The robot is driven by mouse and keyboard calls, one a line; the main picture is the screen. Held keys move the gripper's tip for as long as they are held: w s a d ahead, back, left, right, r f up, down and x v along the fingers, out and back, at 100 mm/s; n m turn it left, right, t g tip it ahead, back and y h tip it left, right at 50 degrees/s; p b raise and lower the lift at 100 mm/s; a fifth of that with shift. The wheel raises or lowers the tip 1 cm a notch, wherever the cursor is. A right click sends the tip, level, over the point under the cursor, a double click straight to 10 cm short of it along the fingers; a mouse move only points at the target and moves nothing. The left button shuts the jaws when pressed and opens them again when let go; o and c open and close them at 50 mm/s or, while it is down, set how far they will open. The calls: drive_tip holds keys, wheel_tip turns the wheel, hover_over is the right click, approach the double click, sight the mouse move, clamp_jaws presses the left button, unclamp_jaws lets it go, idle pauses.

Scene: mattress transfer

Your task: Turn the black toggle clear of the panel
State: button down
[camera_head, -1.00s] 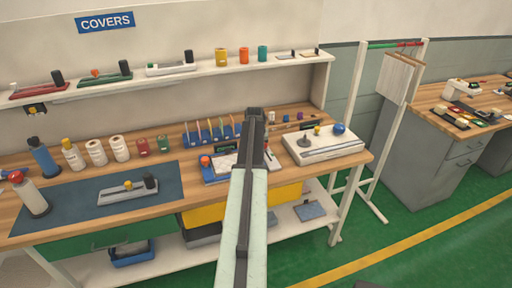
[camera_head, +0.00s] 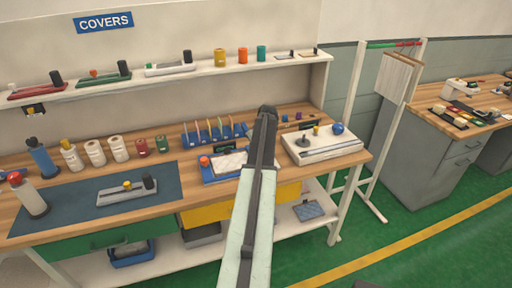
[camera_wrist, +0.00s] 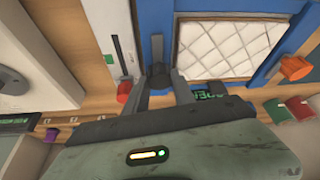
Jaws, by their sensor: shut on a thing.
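The panel is a white quilted pad (camera_wrist: 225,45) in a blue frame (camera_wrist: 158,20) in the wrist view. It also shows in the head view as a white pad (camera_head: 230,163) left of my arm. The black toggle (camera_wrist: 158,72) sits at the frame's edge in the wrist view. My gripper (camera_wrist: 159,84) has its two fingers on either side of the toggle, shut on it. An orange knob (camera_wrist: 295,68) stands at the frame's other side. In the head view my arm hides the toggle and the fingertips.
A white box with a blue ball (camera_head: 338,128) and knobs stands right of my arm. Blue racks (camera_head: 205,135) stand behind the panel. A grey fixture (camera_head: 127,190) lies on a dark mat (camera_head: 70,205) at left.

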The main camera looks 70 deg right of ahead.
drive_tip(key=shift+a, duration=0.15)
drive_tip(key=c, duration=1.1)
unclamp_jaws()
drive_tip(key=shift+o, duration=0.2)
drive_tip(key=shift+r+p, duration=0.3)
drive_tip(key=p+v, duration=0.6)
drive_tip(key=v, duration=0.1)
drive_tip(key=shift+p, duration=0.3)
drive_tip(key=shift+s, duration=0.1)
